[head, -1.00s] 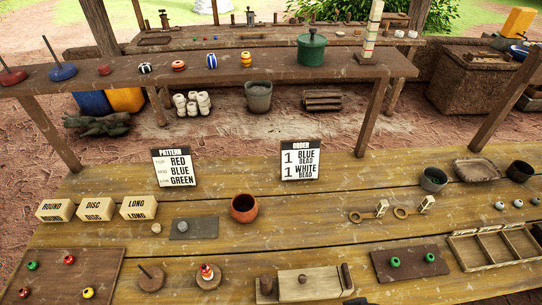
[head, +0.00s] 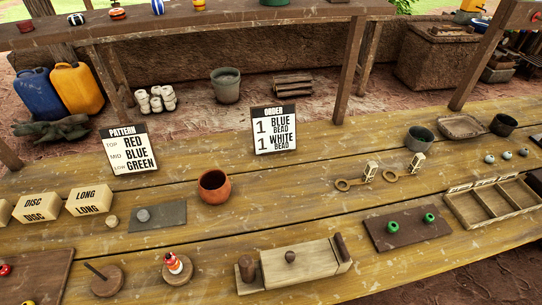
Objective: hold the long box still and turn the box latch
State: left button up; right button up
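A long pale wooden box (head: 305,264) lies near the front edge of the table, low in the middle of the head view. A dark brown bar (head: 341,247), which looks like the latch, stands at the box's right end, tilted slightly. A dark wooden cylinder (head: 246,268) stands at its left end. Neither of my grippers shows, and nothing touches the box in view.
A dark board (head: 407,229) with two green rings lies right of the box, with a divided tray (head: 493,203) beyond. Left are a spindle disc (head: 107,281) and a disc with a red-and-white piece (head: 173,268). An orange-brown pot (head: 214,186) stands behind. Bare planks separate pot and box.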

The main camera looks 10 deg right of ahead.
aim_at(343, 252)
jog(key=z, duration=1.1)
